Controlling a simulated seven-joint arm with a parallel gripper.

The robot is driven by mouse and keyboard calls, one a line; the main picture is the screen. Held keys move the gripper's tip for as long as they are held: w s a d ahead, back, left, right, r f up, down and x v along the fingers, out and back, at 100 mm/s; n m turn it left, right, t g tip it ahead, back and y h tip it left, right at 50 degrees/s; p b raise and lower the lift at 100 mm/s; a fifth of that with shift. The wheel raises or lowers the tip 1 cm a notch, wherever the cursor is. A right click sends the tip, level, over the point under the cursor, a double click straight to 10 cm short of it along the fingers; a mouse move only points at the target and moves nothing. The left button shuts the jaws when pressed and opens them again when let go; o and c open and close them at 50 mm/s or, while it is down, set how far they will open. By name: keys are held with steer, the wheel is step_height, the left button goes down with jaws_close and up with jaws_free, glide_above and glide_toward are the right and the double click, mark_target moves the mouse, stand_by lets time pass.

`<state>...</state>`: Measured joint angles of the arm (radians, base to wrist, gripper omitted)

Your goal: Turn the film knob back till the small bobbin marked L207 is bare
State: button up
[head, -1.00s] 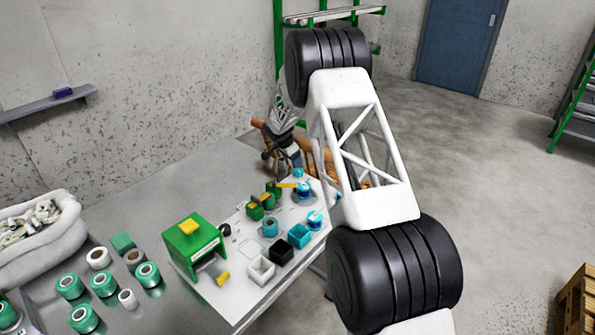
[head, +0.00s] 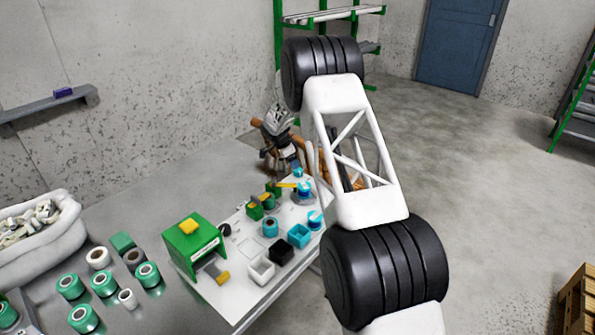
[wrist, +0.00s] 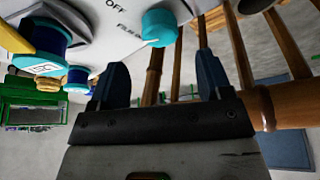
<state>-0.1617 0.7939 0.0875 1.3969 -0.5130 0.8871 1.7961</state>
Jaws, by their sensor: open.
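The teal film knob (wrist: 160,27) is at the top of the wrist view, beside lettering that starts "FIL" and below the word "OFF". My gripper (wrist: 162,60) is open and empty, its two dark fingers spread below and to either side of the knob. I cannot tell if either finger touches it. In the head view, my gripper (head: 280,165) is by the panel's far edge.
The white panel (head: 235,250) carries a green box (head: 193,245), a black bin (head: 281,251) and a cyan bin (head: 299,235). Green rolls (head: 70,286) stand on the grey table at left. Brown wooden rails (wrist: 280,106) are close behind my fingers.

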mark_target(298, 170)
steer(key=shift+x, duration=3.4)
steer(key=c, duration=0.9)
